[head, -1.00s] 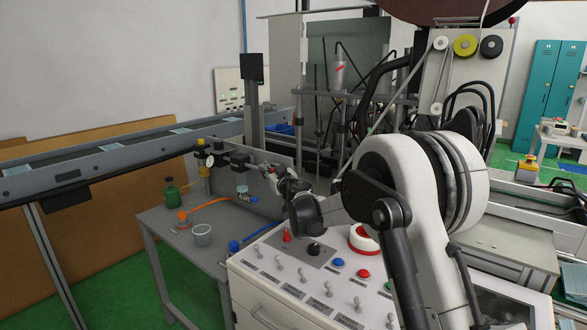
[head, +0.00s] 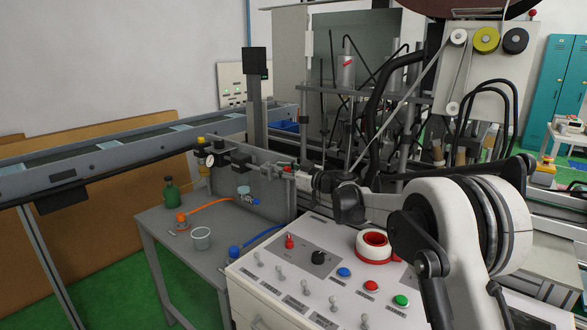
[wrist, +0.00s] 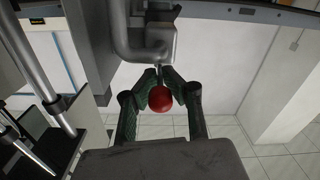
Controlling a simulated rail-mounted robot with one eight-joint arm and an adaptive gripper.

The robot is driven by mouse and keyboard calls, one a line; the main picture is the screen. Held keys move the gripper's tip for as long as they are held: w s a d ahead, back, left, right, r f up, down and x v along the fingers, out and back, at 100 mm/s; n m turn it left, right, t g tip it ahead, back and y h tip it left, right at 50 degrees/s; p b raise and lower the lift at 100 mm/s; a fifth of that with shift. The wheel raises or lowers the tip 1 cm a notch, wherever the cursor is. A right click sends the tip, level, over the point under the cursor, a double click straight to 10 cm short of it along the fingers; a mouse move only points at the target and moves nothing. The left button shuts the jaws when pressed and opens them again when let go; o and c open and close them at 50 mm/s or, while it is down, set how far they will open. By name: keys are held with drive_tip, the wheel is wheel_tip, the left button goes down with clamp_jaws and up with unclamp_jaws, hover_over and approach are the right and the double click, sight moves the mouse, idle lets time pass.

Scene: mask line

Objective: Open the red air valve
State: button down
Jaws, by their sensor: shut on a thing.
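The red air valve handle shows as a round red knob between my fingertips in the wrist view (wrist: 161,99). A grey bent pipe runs just above it there. In the head view a small red spot of the valve (head: 288,169) shows at the right end of the air fittings on the grey upright plate. My gripper (wrist: 161,86) is shut on the red knob, one dark finger on each side. In the head view my gripper (head: 294,173) reaches in from the right at the fittings, and my own wrist partly hides the area behind it.
A pressure gauge (head: 210,160) and black regulator (head: 240,160) sit left along the plate. The control panel (head: 270,268) with buttons and switches lies below my arm.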

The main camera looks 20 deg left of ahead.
drive_tip(key=shift+r, duration=0.1)
drive_tip(key=c, duration=1.8)
unclamp_jaws()
drive_tip(key=shift+o, duration=0.2)
drive_tip(key=v, duration=1.2)
